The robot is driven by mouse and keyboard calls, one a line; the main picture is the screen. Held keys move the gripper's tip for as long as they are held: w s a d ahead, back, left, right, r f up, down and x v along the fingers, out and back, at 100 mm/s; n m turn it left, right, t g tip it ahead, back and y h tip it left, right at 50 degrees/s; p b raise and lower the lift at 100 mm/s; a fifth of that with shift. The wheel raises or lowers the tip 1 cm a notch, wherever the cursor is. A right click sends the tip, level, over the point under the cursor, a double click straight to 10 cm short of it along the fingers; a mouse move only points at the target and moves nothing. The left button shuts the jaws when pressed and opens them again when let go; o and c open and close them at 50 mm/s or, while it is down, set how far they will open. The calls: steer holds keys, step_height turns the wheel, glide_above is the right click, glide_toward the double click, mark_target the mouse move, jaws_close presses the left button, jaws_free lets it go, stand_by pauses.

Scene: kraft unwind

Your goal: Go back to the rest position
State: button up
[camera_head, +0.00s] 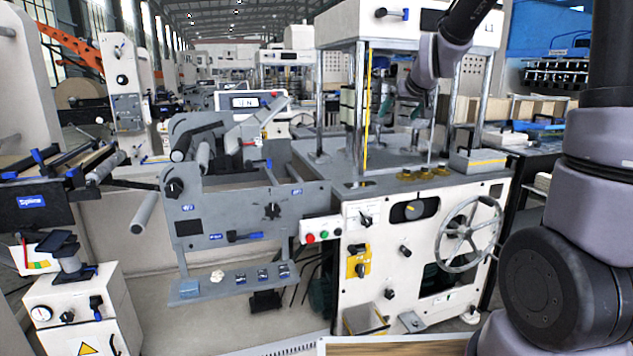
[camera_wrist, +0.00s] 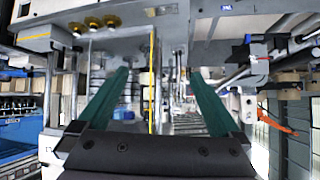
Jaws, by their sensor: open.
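My gripper (camera_head: 385,98) is partly visible in the head view, in the upper part of the tall light-grey press (camera_head: 465,235), among its posts. My dark and lilac arm reaches to it from the right. In the wrist view, my gripper (camera_wrist: 158,76) shows two green fingers spread wide apart, with no object held between them. The wrist picture appears upside down, with the press's grey deck (camera_wrist: 200,45) along the top. The exact distance from the fingers to the posts cannot be told.
A yellow vertical rod (camera_head: 367,105) and metal posts stand close around my gripper. Brass knobs (camera_head: 422,173) sit on the deck, and a handwheel (camera_head: 468,233) is on the front. A grey unwind unit (camera_head: 240,205) stands left. Grey floor (camera_head: 205,318) shows below it.

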steer(key=s+d+r+m+g, duration=0.1)
steer(key=s+m, duration=0.1)
steer(key=s, duration=1.4)
steer(key=s+d+r+m+g, duration=0.1)
steer(key=s+r+m+g, duration=0.1)
steer(key=s, duration=1.4)
steer(key=shift+g+y, duration=0.3)
steer(key=shift+y, duration=0.1)
steer(key=shift+w+r, duration=0.1)
